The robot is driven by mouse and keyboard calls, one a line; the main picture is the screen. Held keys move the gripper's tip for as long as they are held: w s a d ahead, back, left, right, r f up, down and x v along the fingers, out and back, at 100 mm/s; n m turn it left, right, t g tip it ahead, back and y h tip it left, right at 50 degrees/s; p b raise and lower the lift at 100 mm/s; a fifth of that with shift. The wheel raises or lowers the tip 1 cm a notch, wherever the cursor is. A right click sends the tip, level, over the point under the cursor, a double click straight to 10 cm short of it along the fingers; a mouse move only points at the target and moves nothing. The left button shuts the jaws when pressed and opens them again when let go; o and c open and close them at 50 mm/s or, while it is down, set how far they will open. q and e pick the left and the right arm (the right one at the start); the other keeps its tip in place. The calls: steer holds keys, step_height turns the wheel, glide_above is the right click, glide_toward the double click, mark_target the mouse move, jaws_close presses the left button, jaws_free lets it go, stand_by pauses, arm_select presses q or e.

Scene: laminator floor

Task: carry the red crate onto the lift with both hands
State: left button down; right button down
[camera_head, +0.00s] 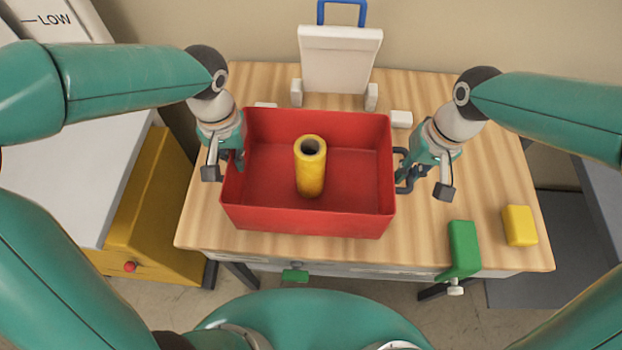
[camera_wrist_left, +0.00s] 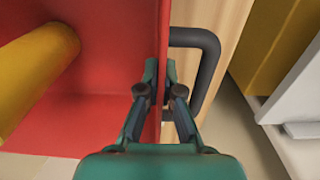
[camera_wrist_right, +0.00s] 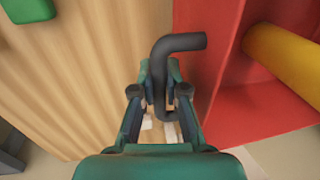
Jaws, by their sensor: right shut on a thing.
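The red crate (camera_head: 300,222) stands upright on the wooden table (camera_head: 210,225), with a yellow roll (camera_head: 311,170) upright inside. My left gripper (camera_head: 225,165) is at its left wall. In the left wrist view its fingers (camera_wrist_left: 162,75) straddle the wall, beside a dark handle (camera_wrist_left: 212,65); whether they press on it is unclear. My right gripper (camera_head: 408,175) is shut on the dark handle (camera_wrist_right: 180,43) at the crate's right side, also seen in the right wrist view (camera_wrist_right: 160,75). I cannot tell for certain which thing is the lift.
A white-topped unit (camera_head: 70,190) with a yellow side (camera_head: 150,210) and red button stands left. A white rack (camera_head: 340,60) and small white block (camera_head: 401,119) are behind the crate.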

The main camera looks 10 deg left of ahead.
arm_select(q)
steer(key=shift+r, duration=0.3)
arm_select(e)
steer(key=shift+r, duration=0.3)
steer(key=shift+f, duration=0.1)
